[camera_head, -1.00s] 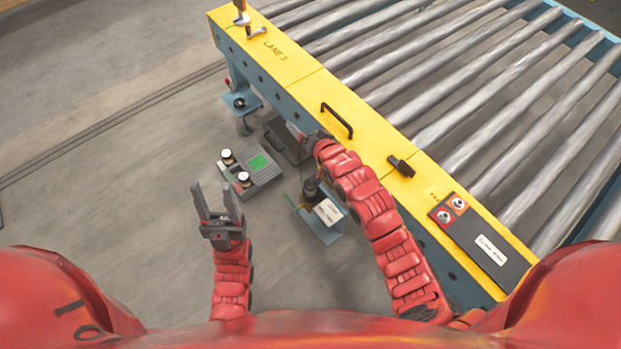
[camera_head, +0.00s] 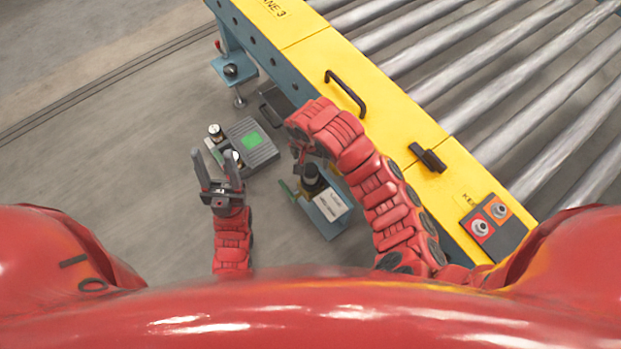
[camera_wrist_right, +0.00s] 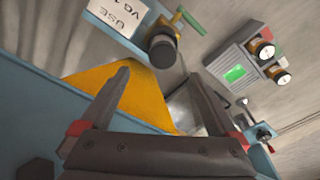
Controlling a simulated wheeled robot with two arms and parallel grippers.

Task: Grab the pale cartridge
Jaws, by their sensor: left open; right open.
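I cannot pick out the pale cartridge for certain. A pale grey block-like surface (camera_wrist_right: 188,107) shows partly behind the fingers in the right wrist view; I cannot tell if it is the cartridge. My right gripper (camera_wrist_right: 157,76) is open with nothing between its fingers. In the head view its arm bends over the conveyor's near side and mostly hides the gripper. My left gripper (camera_head: 213,172) is open and empty, fingers pointing up the picture, beside the grey device (camera_head: 262,152) with a green screen.
A yellow-edged roller conveyor (camera_head: 390,95) fills the right side. A blue stand (camera_head: 325,212) carries a white label, black cylinder and green lever. A dark bin (camera_head: 276,103) lies beyond the grey device. An orange surface (camera_wrist_right: 120,95) lies below the right fingers. Floor at left is clear.

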